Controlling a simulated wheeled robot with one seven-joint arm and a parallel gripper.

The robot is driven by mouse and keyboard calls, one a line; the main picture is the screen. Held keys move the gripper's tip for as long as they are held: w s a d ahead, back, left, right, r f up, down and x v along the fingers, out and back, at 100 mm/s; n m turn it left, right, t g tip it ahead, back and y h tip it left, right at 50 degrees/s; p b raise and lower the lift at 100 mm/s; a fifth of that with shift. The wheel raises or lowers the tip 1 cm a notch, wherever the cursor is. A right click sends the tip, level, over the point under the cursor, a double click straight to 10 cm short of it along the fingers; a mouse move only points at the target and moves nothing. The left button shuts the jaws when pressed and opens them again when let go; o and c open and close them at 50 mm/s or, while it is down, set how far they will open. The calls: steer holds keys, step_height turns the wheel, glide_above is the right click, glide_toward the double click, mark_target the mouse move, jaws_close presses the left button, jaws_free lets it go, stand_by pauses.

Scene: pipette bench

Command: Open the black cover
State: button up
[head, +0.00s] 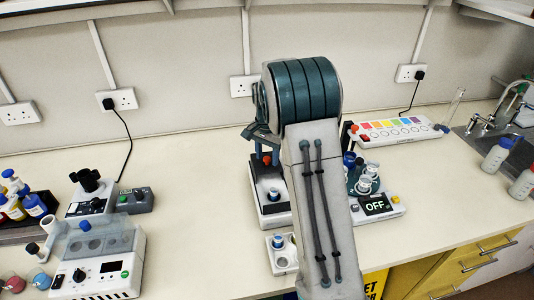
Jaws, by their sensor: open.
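My arm rises through the middle of the head view and hides part of the bench. My gripper (262,132) shows only in part, at the left of the arm's rounded top joint, above a white device (274,217). It is open, and I see nothing held in it. The white device has a dark top with a blue-rimmed round part and a dark upright with an orange-red knob (267,159) behind. I cannot tell for sure which dark part is the black cover; the arm may hide some of it.
Right of my arm stands a device with an OFF display (376,205). Behind it is a white panel with coloured squares (398,130). At left are a black-topped mixer (90,194) and a white block device (95,265). Bench between the left devices and my arm is clear.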

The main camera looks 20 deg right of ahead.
mark_target(267, 160)
step_height(267, 160, up, 14)
steer(key=b, duration=0.2)
stand_by(0.4)
steer(key=s+a+r+n+t, duration=0.25)
steer(key=s+n, duration=0.25)
steer(key=s, duration=1.2)
steer(key=s+a+f+n, duration=0.1)
steer(key=s+f+n, duration=0.1)
steer(key=s, duration=0.5)
steer(key=s+a+f+n+t, duration=0.1)
steer(key=s+f+n, duration=0.2)
steer(key=s, duration=0.4)
steer(key=shift+s+a+f, duration=0.2)
steer(key=shift+a+f, duration=0.1)
steer(key=shift+f, duration=0.25)
steer(key=shift+d, duration=0.1)
